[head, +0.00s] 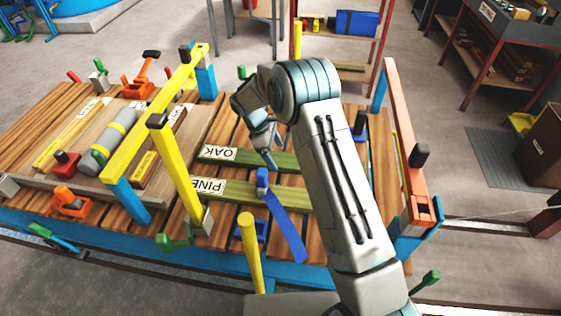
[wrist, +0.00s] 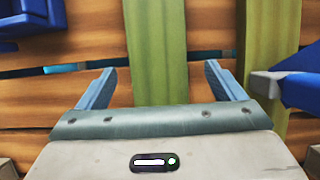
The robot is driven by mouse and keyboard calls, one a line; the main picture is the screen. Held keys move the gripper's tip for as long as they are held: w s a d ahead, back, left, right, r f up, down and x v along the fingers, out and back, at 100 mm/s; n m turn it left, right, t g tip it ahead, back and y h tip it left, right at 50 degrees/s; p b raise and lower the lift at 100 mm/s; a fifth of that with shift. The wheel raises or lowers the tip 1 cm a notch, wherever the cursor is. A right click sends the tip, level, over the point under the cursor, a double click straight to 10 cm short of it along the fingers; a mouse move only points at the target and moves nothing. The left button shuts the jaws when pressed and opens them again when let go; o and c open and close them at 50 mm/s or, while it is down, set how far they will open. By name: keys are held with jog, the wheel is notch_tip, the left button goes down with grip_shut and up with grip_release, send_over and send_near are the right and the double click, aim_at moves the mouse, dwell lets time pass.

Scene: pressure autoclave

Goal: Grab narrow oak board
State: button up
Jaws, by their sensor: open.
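The narrow oak board (head: 258,160) is a green plank lying flat on the slatted table, with a white OAK label at its left end. Its right part is hidden behind my arm. In the wrist view the oak board (wrist: 155,45) runs up the middle, between my finger lines. My gripper (head: 268,155) is above the oak board, pointing down. In the wrist view my gripper (wrist: 160,75) is open and empty, with one finger to each side of the board. I cannot tell how far above it the fingertips are.
A green board labelled PINE (head: 240,190) lies parallel in front, also at right in the wrist view (wrist: 268,35). A blue clamp (head: 282,220) crosses it, close to my right finger in the wrist view. A yellow frame (head: 175,170) stands left; an orange rail (head: 400,140) stands right.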

aim_at(280, 162)
jog(key=x, duration=0.3)
jog(key=shift+w, duration=0.1)
jog(key=shift+r, duration=0.1)
jog(key=c, duration=1.6)
jog(key=shift+r, duration=0.1)
